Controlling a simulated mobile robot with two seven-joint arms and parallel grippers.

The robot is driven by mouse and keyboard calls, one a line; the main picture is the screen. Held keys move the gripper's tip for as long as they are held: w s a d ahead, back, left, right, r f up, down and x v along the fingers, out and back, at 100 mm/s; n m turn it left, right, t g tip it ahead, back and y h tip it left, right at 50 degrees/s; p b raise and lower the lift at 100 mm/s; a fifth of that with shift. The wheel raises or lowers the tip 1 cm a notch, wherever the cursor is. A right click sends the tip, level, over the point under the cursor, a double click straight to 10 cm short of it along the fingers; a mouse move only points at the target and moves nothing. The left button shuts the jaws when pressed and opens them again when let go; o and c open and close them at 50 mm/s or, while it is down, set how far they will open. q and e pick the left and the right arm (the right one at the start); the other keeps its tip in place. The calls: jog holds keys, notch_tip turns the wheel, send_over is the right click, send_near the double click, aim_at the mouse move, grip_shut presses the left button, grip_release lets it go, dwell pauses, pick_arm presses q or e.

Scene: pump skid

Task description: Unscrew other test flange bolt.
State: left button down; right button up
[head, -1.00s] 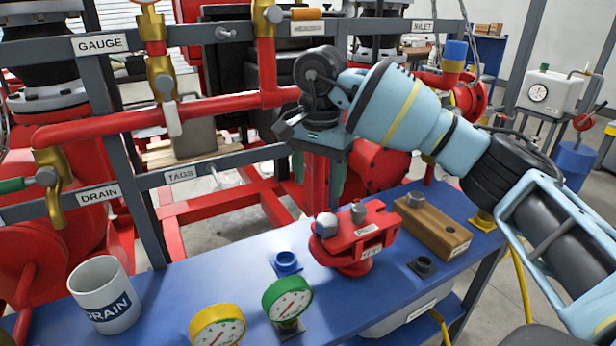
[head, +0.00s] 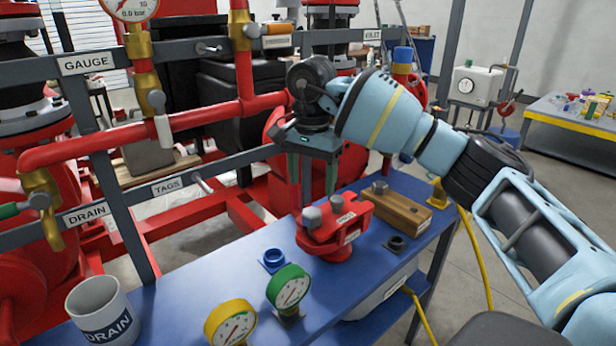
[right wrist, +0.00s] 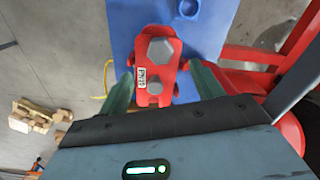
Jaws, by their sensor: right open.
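My right gripper (head: 314,192) is open, pointing down just above the flange. No contact with a bolt is visible. My left gripper is not in view.
A wooden block (head: 405,213) with a bolt stands right of the flange. A blue ring fitting (head: 273,259), green gauge (head: 288,286), yellow gauge (head: 231,323) and mug (head: 102,310) stand on the bench (head: 190,300). Red pipework (head: 150,135) and grey rails rise behind.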

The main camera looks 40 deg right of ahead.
aim_at(311, 214)
jog(key=shift+d+f, duration=0.1)
jog(key=shift+f, duration=0.35)
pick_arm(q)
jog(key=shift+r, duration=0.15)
pick_arm(e)
jog(key=shift+f, duration=3.45)
jog(key=c, duration=1.1)
jog(key=n, duration=0.7)
jog(key=shift+b, duration=0.3)
jog(key=n, duration=0.4)
jog(key=shift+n, duration=0.3)
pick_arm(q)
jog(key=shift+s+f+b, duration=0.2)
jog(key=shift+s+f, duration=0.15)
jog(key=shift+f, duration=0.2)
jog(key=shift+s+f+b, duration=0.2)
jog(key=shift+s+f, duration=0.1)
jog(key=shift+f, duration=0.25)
pick_arm(e)
jog(key=shift+n, duration=1.7)
